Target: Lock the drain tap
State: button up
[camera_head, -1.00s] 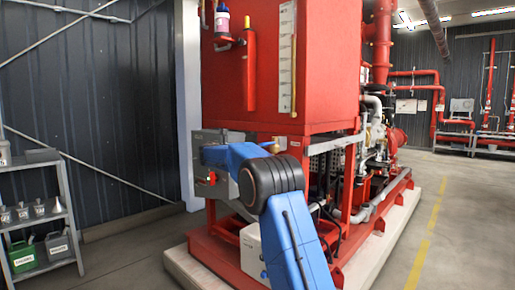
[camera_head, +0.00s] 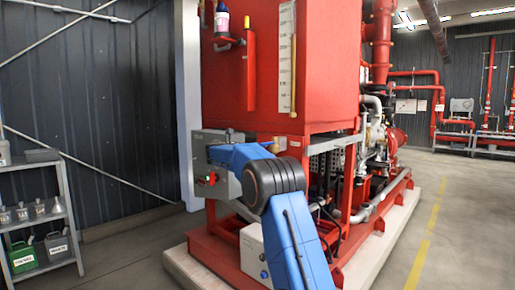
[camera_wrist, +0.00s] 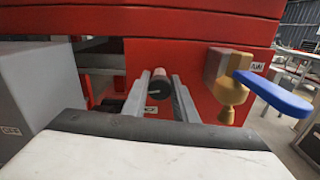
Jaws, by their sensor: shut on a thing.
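The drain tap is a brass valve (camera_wrist: 228,88) with a blue lever (camera_wrist: 272,93), at the right in the wrist view on the red frame. The lever points right, away from the brass body. In the head view a small brass part (camera_head: 276,144) shows just beyond my blue arm. My gripper (camera_wrist: 161,88) is in the middle of the wrist view, left of the tap and apart from it. Its two grey fingers are shut on a small dark cylinder (camera_wrist: 158,89) with a dull pinkish upper side. My gripper is hidden in the head view.
A red tank (camera_head: 260,65) stands above the frame. A grey box (camera_wrist: 32,115) is close on the left in the wrist view. A shelf (camera_head: 62,195) with cans and funnels stands at far left. Open floor (camera_head: 405,250) lies right of the plinth.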

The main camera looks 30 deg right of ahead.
jog(key=m, duration=0.4)
jog(key=shift+m, duration=0.4)
jog(key=m, duration=0.5)
jog(key=shift+s+f, duration=0.1)
jog(key=shift+f, duration=0.05)
jog(key=m, duration=1)
jog(key=shift+f, duration=0.15)
jog(key=o, duration=1)
jog(key=shift+o, duration=0.2)
